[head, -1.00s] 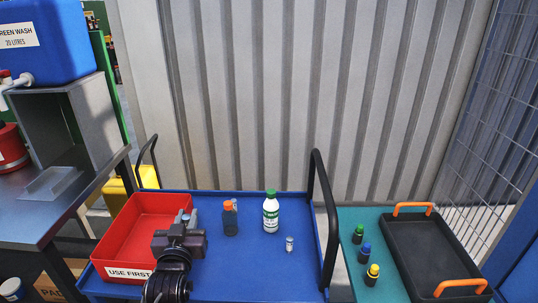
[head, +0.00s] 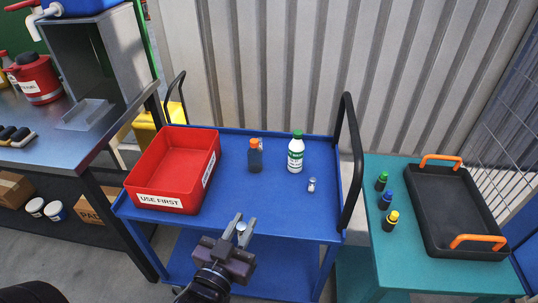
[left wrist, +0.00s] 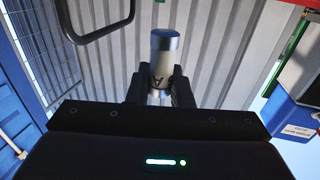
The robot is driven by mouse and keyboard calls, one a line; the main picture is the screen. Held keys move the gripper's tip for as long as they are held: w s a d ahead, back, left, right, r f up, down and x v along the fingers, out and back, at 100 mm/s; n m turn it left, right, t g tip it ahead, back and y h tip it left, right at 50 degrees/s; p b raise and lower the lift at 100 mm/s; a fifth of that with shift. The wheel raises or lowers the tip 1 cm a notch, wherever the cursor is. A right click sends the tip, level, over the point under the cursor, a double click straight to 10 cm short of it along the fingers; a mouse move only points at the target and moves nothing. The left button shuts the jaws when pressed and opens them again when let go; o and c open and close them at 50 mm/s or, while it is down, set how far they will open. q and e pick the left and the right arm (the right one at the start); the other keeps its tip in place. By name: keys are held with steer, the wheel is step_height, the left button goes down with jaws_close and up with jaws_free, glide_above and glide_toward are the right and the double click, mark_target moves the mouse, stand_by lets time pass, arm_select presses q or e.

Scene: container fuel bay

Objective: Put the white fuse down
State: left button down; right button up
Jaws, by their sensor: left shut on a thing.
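The white fuse (left wrist: 162,68) is a pale cylinder with grey ends and a dark letter on its side. In the left wrist view it stands up between the fingers of my left gripper (left wrist: 160,92), which is shut on it. In the head view my left gripper (head: 241,229) is at the front edge of the blue trolley (head: 265,219), right of the red tray. The fuse shows there only as a small grey piece between the fingers. My right gripper is not in view.
On the trolley are a red "USE FIRST" tray (head: 140,177), an orange-capped bottle (head: 255,158), a green-capped white bottle (head: 296,154) and a small vial (head: 312,185). The trolley's front middle is clear. A teal table (head: 408,262) holds a black tray (head: 430,205) and small capped bottles.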

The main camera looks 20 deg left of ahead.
arm_select(q)
steer(key=w+a+r+n+y, duration=0.1)
steer(key=w+a+r+y, duration=0.1)
steer(key=w+a, duration=0.5)
steer(key=w+a+r+n+y, duration=0.2)
steer(key=w+a+y, duration=0.1)
steer(key=w+a, duration=0.4)
steer(key=shift+w+r+n+g+y, duration=0.25)
steer(key=shift+w+n+g+y, duration=0.05)
steer(key=shift+g, duration=0.1)
step_height(320, 180, down, 19)
steer(key=shift+r, duration=0.2)
steer(key=shift+f, duration=0.5)
